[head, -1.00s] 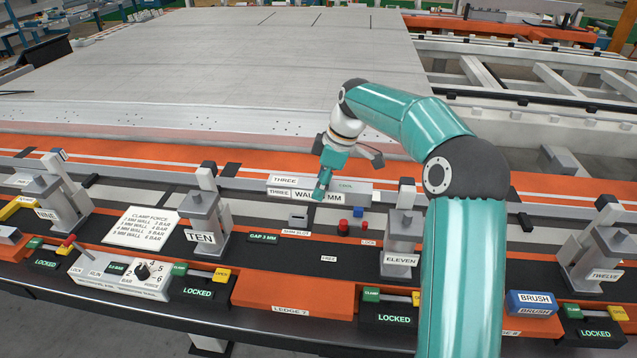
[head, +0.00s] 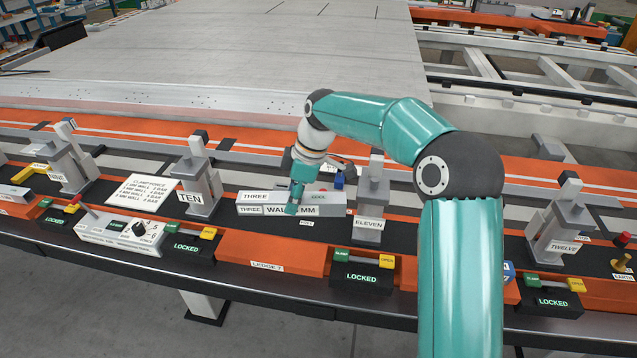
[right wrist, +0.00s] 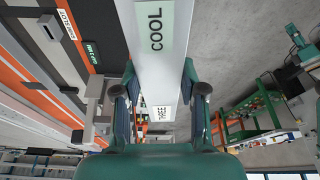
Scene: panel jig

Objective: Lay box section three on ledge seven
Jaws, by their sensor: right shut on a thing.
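Box section three (head: 331,203) is a long pale grey bar with labels reading THREE, COOL and a wall size. My right gripper (head: 292,207) is shut on it near its middle, from above. The bar appears held above the dark bench strip between clamps TEN and ELEVEN. In the right wrist view, the bar (right wrist: 153,60) runs between the two fingers, with its COOL label showing. Ledge seven (head: 230,250) is the orange block on the bench's front edge, nearer than the bar, and its top looks bare. My left gripper is not in view.
Clamp TEN (head: 196,178) stands left of the bar and clamp ELEVEN (head: 370,205) close to its right end. Locked control boxes (head: 362,278) flank the ledge. A clamp force dial box (head: 125,233) is at left. A large grey panel (head: 230,70) lies behind.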

